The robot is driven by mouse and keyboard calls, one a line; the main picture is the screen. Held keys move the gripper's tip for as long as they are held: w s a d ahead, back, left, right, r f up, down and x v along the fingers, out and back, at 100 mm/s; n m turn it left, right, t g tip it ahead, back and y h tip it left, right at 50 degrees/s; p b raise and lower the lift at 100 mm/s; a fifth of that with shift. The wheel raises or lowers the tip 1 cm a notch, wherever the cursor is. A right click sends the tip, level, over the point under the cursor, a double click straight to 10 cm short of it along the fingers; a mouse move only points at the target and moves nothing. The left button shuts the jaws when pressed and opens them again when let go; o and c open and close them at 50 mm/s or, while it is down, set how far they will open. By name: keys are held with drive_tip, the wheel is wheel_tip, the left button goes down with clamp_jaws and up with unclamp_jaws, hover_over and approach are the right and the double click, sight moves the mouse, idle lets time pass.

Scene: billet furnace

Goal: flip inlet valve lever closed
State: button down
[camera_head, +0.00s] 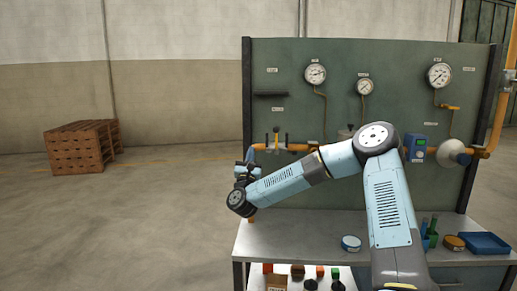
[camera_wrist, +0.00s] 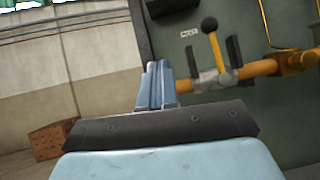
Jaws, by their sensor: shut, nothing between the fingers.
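The inlet valve lever (camera_wrist: 215,48) is a yellow handle with a dark round knob on top. It stands up, roughly across the orange pipe (camera_wrist: 257,68), between two dark upright plates on a grey valve body (camera_wrist: 213,77). In the head view the small valve (camera_head: 276,143) sits at the left of the panel. My gripper (camera_wrist: 154,70) is shut and empty, left of the valve body in the wrist view, apart from the lever. In the head view my gripper (camera_head: 251,156) is at the panel's left edge, partly hidden by my wrist.
The green panel (camera_head: 290,75) carries several gauges and a blue box (camera_head: 415,147). Below is a grey bench (camera_head: 300,238) with tins, bottles and a blue tray (camera_head: 485,243). A wooden crate stack (camera_head: 80,147) stands far left. The floor between is clear.

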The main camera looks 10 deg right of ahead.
drive_tip(key=shift+s+a+f, duration=0.4)
drive_tip(key=shift+s+a, duration=0.3)
drive_tip(key=shift+s, duration=0.1)
drive_tip(key=shift+a, duration=0.1)
